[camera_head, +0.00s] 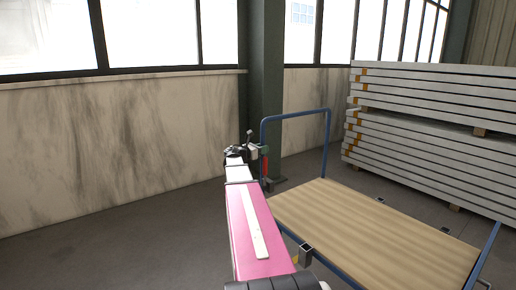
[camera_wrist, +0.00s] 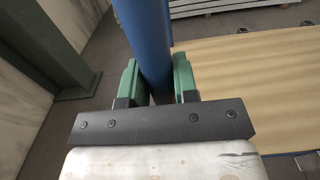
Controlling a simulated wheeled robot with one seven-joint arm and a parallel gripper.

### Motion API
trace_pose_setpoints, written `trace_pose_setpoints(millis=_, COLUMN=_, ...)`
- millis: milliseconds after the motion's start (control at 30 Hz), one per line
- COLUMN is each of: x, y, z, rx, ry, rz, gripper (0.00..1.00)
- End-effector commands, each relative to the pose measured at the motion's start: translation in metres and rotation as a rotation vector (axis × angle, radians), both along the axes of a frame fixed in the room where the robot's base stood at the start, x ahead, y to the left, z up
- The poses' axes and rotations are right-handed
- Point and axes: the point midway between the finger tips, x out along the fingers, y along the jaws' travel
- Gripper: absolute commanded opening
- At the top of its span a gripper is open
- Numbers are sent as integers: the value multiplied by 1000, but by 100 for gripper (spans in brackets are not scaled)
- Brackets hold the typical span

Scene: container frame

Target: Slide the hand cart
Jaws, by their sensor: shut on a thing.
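The hand cart has a flat wooden deck (camera_head: 375,228) and blue tube handles at both ends. Its far blue handle (camera_head: 297,115) stands upright near the pillar. My gripper (camera_head: 264,150) is at the left post of that handle. In the wrist view, my gripper (camera_wrist: 158,85) has its green fingers on either side of the blue post (camera_wrist: 146,40), shut on it. The deck also shows in the wrist view (camera_wrist: 255,90), to the right of the post. The near handle is partly cut off at the right edge of the head view.
A dark green pillar (camera_head: 260,85) stands close behind my gripper, against the stained wall (camera_head: 110,140). Stacked white panels (camera_head: 435,120) stand behind the cart at right. Grey floor (camera_head: 120,250) lies open at left.

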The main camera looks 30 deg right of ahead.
Motion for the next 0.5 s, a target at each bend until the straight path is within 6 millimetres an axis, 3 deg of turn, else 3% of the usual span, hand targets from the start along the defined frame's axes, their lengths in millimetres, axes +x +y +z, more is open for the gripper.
trace_pose_setpoints(millis=33, x=-21, y=1, z=0, rx=0, ry=0, rz=-8, gripper=0)
trace_pose_setpoints(millis=300, x=-88, y=-4, z=0, rx=1, ry=-1, rz=-7, gripper=0)
trace_pose_setpoints(millis=500, x=-115, y=-7, z=0, rx=1, ry=-1, rz=-5, gripper=0)
